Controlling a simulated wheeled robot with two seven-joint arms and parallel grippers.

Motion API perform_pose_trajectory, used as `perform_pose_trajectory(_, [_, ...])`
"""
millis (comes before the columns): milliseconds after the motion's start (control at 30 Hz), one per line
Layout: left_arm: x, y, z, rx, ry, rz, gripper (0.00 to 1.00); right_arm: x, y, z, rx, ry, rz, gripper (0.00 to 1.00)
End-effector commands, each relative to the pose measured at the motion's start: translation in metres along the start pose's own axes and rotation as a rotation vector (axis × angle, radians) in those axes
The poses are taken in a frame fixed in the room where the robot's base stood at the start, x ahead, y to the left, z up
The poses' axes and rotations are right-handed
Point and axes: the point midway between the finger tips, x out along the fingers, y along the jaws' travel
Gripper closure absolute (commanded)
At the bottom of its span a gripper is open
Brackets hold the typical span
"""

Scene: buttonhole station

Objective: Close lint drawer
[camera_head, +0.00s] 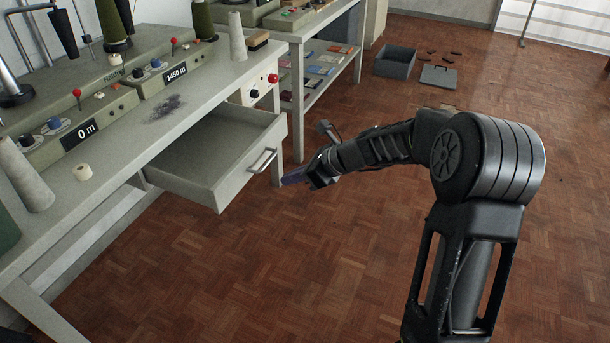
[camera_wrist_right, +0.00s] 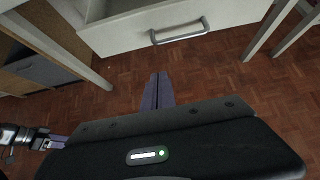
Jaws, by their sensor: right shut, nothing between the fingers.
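The lint drawer (camera_head: 190,187) is pulled out from under the grey workbench. Its inside looks empty, and its metal bar handle (camera_head: 262,160) is on the front panel. In the right wrist view the drawer front (camera_wrist_right: 130,32) and handle (camera_wrist_right: 180,31) are at the top. My right gripper (camera_head: 288,181) is in front of the handle, apart from it and a little lower in the picture. Its purple fingers (camera_wrist_right: 158,88) are shut and empty, pointing toward the drawer. My left gripper (camera_wrist_right: 55,141) shows small at the left edge of the wrist view; its finger gap is unclear.
The workbench (camera_head: 215,82) carries thread cones, control boxes and a dark lint patch (camera_head: 168,107). A red knob (camera_head: 273,78) is on the panel above the drawer's right side. A second table with a shelf stands behind. A grey bin (camera_head: 394,62) stands on the parquet floor.

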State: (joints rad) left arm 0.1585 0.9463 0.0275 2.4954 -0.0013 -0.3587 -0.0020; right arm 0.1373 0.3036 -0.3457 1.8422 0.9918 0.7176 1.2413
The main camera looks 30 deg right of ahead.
Motion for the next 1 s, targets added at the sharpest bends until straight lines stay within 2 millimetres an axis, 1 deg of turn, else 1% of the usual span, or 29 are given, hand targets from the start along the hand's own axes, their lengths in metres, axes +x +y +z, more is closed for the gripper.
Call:
perform_pose_trajectory(33, [0.005,-0.002,0.0,0.0,0.0,0.0,0.38,0.014,0.0,-0.003,-0.001,0.002,0.002,1.0])
perform_pose_trajectory(100, [0.008,-0.003,0.0,-0.001,0.0,0.0,0.38,0.027,0.0,-0.003,0.0,0.002,0.002,1.0])
perform_pose_trajectory(200, [0.005,-0.002,0.0,-0.001,0.0,0.0,0.38,0.035,0.0,0.014,-0.003,0.0,0.0,1.0])
perform_pose_trajectory(300, [0.005,-0.002,0.0,-0.001,0.0,0.0,0.38,0.042,0.0,0.023,-0.002,0.0,0.0,1.0])
perform_pose_trajectory(467, [0.005,-0.002,0.0,0.0,0.0,0.0,0.38,0.048,0.0,0.03,-0.001,0.0,0.0,1.0])
perform_pose_trajectory(867, [0.005,-0.002,0.0,0.0,0.0,0.0,0.38,0.049,0.0,0.032,0.0,0.0,0.0,1.0])
perform_pose_trajectory(1000, [0.0,0.0,0.0,0.0,0.0,0.0,0.38,0.054,0.0,0.037,0.0,0.001,0.0,1.0])
